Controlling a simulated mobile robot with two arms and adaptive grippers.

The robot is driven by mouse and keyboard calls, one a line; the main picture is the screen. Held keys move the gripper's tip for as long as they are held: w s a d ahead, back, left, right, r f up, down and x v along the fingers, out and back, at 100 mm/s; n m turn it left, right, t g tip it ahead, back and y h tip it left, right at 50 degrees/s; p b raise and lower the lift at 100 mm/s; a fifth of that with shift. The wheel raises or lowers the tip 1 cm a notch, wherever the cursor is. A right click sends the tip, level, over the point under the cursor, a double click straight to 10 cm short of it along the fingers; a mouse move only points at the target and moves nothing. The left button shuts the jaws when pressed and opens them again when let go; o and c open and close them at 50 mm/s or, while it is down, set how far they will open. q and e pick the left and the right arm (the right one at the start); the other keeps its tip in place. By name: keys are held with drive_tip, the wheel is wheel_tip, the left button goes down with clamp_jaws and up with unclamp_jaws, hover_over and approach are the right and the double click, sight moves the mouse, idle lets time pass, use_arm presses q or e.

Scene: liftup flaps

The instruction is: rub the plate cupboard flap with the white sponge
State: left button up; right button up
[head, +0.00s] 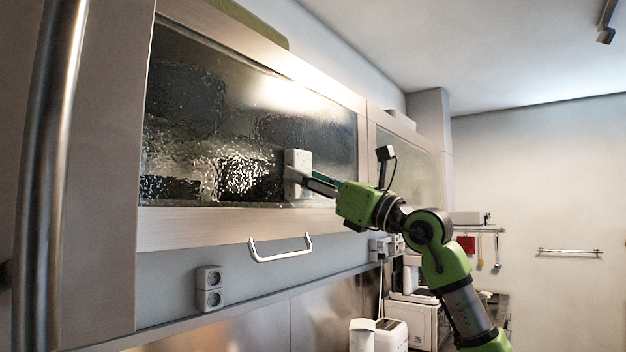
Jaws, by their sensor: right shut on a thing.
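The cupboard flap (240,215) is a pale wooden frame around textured dark glass, with a metal bar handle (281,250) below its bottom edge. It hangs closed at the upper left of the head view. The white sponge (298,172) is upright against the lower right part of the glass; whether it presses on the glass I cannot tell for sure. My right gripper (312,181) comes in from the right and is shut on the sponge. Its fingertips are partly hidden by the sponge. My left gripper is not in view.
A second glass flap (405,155) is to the right. A tall metal handle (48,170) stands close at the left. Below are a wall socket (209,288) and white appliances (378,335). A rail with hanging utensils (480,233) is on the far wall.

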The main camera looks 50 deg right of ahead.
sight(255, 166)
drive_tip(key=shift+s+a+p, duration=0.15)
drive_tip(key=shift+a, duration=1.7)
drive_tip(key=shift+s+a+p, duration=0.1)
drive_tip(key=shift+a+p, duration=0.05)
drive_tip(key=shift+a, duration=1.65)
drive_tip(key=shift+s+a+p, duration=0.2)
drive_tip(key=shift+a+p, duration=0.15)
drive_tip(key=shift+a, duration=1.45)
drive_tip(key=shift+s+d+f+b, duration=0.1)
drive_tip(key=shift+s+b, duration=0.25)
drive_tip(key=shift+s, duration=0.05)
drive_tip(key=shift+s+d+b, duration=0.2)
drive_tip(key=shift+s+b, duration=0.7)
drive_tip(key=shift+s, duration=1.65)
